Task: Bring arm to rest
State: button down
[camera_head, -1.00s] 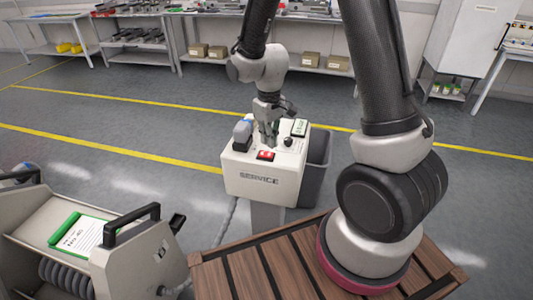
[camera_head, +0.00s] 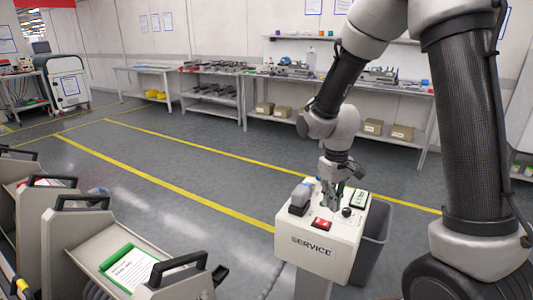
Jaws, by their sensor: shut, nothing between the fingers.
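My gripper (camera_head: 334,196) is at the end of my arm, which reaches in from the right and bends down over the white service box (camera_head: 312,245). The gripper is shut, pointing down, with its fingertips just above or at the box's top panel; I cannot tell whether they touch. The panel carries a red switch (camera_head: 321,224), a grey-blue connector (camera_head: 300,198) at the left, a black knob (camera_head: 347,212) and a small green-framed display (camera_head: 359,199). Part of the panel is hidden behind the gripper.
Feeder trolleys (camera_head: 110,240) with black handles stand at lower left, one holding a green-framed card (camera_head: 130,268). A grey bin (camera_head: 374,240) stands right behind the box. Workbenches (camera_head: 210,85) line the back wall. The floor between yellow lines is clear.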

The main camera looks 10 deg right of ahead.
jog(key=s+d+r+m+t, duration=0.2)
jog(key=s+d+r, duration=0.3)
jog(key=s+r, duration=0.4)
jog(key=s+d+r+m+t, duration=0.2)
jog(key=s+d+r, duration=0.3)
jog(key=s+r, duration=0.5)
notch_tip(320, 180, up, 2)
jog(key=shift+d+r+t, duration=0.15)
jog(key=shift+d+t, duration=0.1)
jog(key=shift+t, duration=0.25)
